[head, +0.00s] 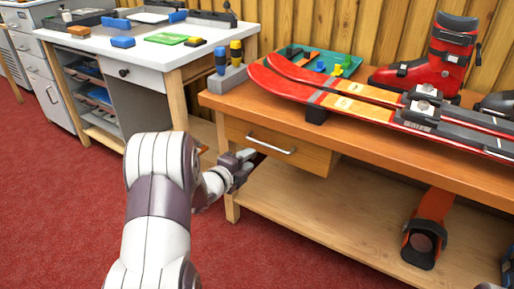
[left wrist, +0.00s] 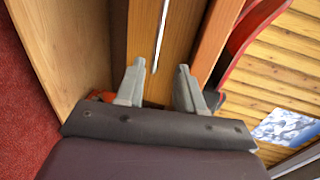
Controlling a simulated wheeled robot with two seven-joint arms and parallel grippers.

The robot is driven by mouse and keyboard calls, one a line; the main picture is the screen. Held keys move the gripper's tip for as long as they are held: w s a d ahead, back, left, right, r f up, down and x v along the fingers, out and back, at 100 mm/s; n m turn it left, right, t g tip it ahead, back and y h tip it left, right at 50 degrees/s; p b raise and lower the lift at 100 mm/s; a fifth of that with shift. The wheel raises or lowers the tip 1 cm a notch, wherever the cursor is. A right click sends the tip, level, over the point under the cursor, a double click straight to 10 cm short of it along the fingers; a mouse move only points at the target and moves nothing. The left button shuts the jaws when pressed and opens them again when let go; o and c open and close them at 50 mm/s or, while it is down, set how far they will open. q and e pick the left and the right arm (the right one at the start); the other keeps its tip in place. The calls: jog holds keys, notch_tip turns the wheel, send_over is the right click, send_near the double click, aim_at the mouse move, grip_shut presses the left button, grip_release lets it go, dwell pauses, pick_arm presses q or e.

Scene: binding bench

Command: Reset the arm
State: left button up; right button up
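My left gripper (head: 240,166) is in front of the left end of the wooden bench, beside the drawer (head: 275,148) with its metal bar handle (head: 271,142). In the left wrist view my left gripper (left wrist: 159,85) has its two fingers spread apart with nothing between them. The drawer front and its handle (left wrist: 162,30) lie beyond the fingertips, and the handle is apart from them. My right gripper is not in view.
The bench top (head: 220,98) carries red skis (head: 330,95), a red ski boot (head: 432,60), a green tray (head: 318,62) and screwdrivers (head: 237,52). An orange strapped item (head: 428,232) sits on the lower shelf (head: 300,215). A white-topped table (head: 165,55) stands left. Red floor (head: 60,200) is clear.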

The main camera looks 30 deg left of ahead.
pick_arm(q)
jog(key=shift+s, duration=0.4)
jog(key=s+a+f+n+g+y, duration=0.3)
jog(key=s+f+n+g, duration=0.4)
jog(key=n, duration=0.4)
jog(key=s+d+r+n+g+h+p, duration=0.3)
jog(key=s+d+n+g, duration=0.55)
jog(key=s+d, duration=0.75)
jog(key=d+r+p, duration=0.1)
jog(key=r+p, duration=1.8)
jog(key=r, duration=0.1)
jog(key=d+r+t+y+p, duration=0.1)
jog(key=d+r+p, duration=0.1)
jog(key=r+p, duration=1.8)
jog(key=shift+s+d+r+m, duration=0.15)
jog(key=shift+d+r+m, duration=0.1)
jog(key=shift+r+m, duration=0.15)
